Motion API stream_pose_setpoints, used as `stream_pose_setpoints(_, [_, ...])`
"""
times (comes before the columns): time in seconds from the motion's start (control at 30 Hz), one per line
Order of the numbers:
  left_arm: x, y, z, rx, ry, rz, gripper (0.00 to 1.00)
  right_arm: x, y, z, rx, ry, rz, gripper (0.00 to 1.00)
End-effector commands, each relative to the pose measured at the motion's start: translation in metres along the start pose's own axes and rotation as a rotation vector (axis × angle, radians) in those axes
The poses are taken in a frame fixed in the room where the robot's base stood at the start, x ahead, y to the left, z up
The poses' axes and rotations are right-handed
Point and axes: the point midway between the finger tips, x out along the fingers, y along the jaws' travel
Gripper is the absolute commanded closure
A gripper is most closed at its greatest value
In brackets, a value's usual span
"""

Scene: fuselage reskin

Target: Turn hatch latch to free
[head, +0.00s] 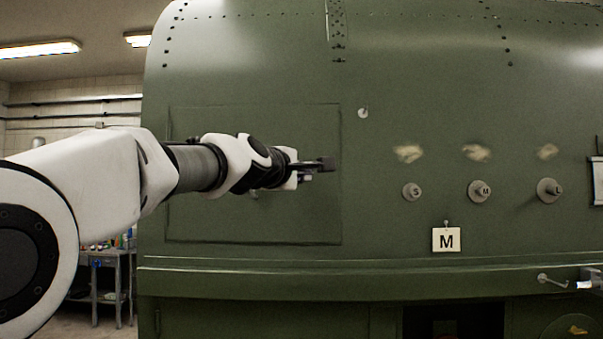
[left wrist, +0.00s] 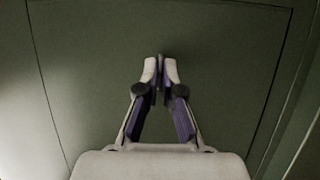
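The hatch (head: 215,220) is a large square green panel outlined in the green fuselage wall. My left arm reaches across it, and my left gripper (head: 318,166) is in front of its right part in the head view. In the left wrist view the fingers of my left gripper (left wrist: 161,70) are nearly together on a thin grey piece, which looks like the hatch latch (left wrist: 161,58). Most of the latch is hidden between the fingertips, so its turn angle cannot be told. A pale part at the right edge of the head view may be my right gripper (head: 590,281); its fingers cannot be made out.
Round pegs marked S (head: 411,192), M (head: 480,191) and L (head: 549,190) stick out of the wall below worn patches. An M card (head: 446,239) hangs below them. A small white disc (head: 363,113) sits right of the hatch. A ledge (head: 300,281) runs below.

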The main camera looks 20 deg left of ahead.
Motion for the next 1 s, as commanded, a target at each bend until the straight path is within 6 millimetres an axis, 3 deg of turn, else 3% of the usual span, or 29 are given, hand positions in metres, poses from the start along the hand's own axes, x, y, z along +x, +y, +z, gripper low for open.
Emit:
stream_pose_setpoints(0.43, [0.0, -0.006, 0.0, -0.101, 0.0, 0.041, 1.0, 0.019, 0.0, 0.0, 0.0, 0.0, 0.0, 0.6])
stream_pose_setpoints(1.0, [0.001, -0.01, 0.001, -0.532, 0.0, 0.217, 1.0, 0.074, 0.001, 0.0, 0.0, 0.0, 0.0, 0.6])
